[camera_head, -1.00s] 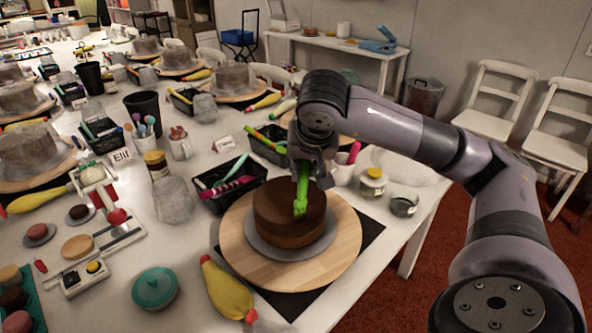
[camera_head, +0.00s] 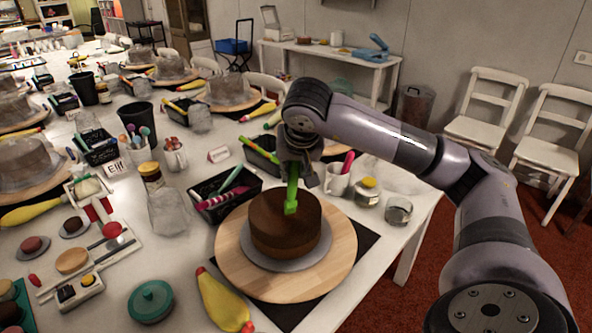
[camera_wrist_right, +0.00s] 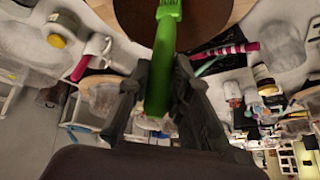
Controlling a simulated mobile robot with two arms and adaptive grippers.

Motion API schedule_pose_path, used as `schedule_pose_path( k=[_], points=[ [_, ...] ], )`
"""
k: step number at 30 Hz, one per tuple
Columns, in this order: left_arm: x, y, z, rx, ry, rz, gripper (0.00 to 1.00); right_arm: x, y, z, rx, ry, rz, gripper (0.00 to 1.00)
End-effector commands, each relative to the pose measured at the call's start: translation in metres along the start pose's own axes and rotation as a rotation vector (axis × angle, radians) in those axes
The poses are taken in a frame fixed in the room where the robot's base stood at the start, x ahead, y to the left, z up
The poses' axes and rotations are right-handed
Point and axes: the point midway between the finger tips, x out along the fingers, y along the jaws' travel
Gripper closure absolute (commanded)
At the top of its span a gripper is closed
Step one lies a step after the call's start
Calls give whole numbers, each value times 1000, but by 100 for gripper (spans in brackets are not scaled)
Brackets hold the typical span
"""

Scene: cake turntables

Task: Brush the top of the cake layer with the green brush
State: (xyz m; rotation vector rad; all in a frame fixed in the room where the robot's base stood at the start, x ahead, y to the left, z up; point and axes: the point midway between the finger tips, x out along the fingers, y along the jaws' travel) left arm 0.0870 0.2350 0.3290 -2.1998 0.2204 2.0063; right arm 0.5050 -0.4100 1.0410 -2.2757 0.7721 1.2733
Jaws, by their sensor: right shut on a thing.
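A brown cake layer (camera_head: 285,228) sits on a grey plate on the round wooden turntable (camera_head: 335,265). My right gripper (camera_head: 297,170) is shut on the green brush (camera_head: 291,190), above the far part of the cake. The brush points down, and its head is over the cake top; I cannot tell whether it touches. In the right wrist view the two fingers close around the green brush (camera_wrist_right: 163,70), with the cake (camera_wrist_right: 195,18) at the top. My left gripper is not in view.
A black tray (camera_head: 222,208) with colourful tools stands left of the turntable. A yellow piping bag (camera_head: 222,300) lies in front. A mug (camera_head: 337,180), a yellow-lidded jar (camera_head: 368,192) and a glass (camera_head: 398,211) stand to the right. A teal pot (camera_head: 151,302) is at front left.

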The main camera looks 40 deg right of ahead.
Motion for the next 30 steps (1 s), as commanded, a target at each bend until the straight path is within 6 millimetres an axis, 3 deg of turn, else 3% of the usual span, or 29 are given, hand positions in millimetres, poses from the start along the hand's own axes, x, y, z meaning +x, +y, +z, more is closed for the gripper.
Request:
schedule_pose_path(
  k=[30],
  points=[
    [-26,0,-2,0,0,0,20,26,-21,-47,0,-1,0,100]
  ],
)
